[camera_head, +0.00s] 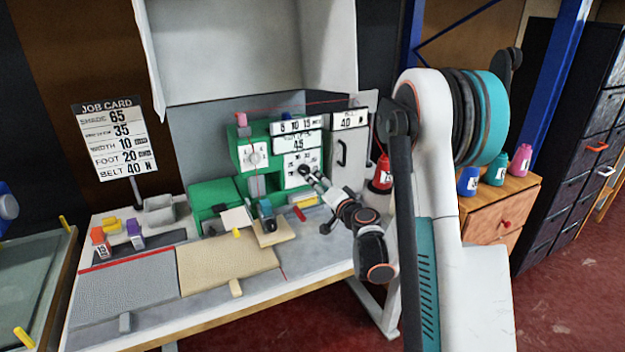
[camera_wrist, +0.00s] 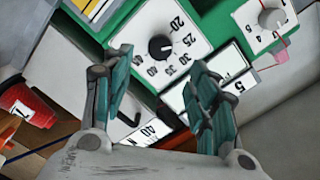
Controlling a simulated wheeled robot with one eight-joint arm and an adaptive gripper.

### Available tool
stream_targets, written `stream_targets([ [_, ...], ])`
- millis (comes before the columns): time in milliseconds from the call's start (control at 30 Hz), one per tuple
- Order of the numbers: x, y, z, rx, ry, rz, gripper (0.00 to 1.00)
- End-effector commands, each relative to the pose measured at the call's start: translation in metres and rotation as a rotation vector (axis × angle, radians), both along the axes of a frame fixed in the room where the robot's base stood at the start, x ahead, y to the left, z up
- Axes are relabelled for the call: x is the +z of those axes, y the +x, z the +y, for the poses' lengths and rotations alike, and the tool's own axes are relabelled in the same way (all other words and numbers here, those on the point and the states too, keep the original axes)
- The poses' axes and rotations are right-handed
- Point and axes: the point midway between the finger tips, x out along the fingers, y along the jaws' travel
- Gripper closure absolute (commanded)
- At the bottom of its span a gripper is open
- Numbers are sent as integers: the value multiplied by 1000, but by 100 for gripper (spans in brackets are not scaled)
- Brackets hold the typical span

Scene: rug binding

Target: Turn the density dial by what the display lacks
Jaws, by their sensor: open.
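The display (camera_head: 298,144) reads 45. The job card (camera_head: 115,138) shows 65, 35, 10, 20 and 40 N, with 35 on its second, blurred line.
A second white dial (camera_head: 253,156) is at the machine's left. A grey panel (camera_head: 349,122) reading 40 and a red spool (camera_head: 382,175) stand to the right. Tan rug pieces (camera_head: 225,262) and small coloured bottles (camera_head: 100,238) lie or stand on the bench.

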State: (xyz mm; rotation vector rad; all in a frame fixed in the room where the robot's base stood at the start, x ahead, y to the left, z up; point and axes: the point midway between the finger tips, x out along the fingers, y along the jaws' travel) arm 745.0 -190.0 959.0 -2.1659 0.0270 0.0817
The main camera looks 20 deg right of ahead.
Motion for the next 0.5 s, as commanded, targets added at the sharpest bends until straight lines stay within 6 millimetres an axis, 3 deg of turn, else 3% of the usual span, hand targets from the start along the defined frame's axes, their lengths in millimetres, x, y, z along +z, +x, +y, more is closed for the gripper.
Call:
stream_targets([
  [200, 2, -25, 0, 1, -1, 1, 47],
  [500, 2, -29, 0, 1, -1, 1, 47],
])
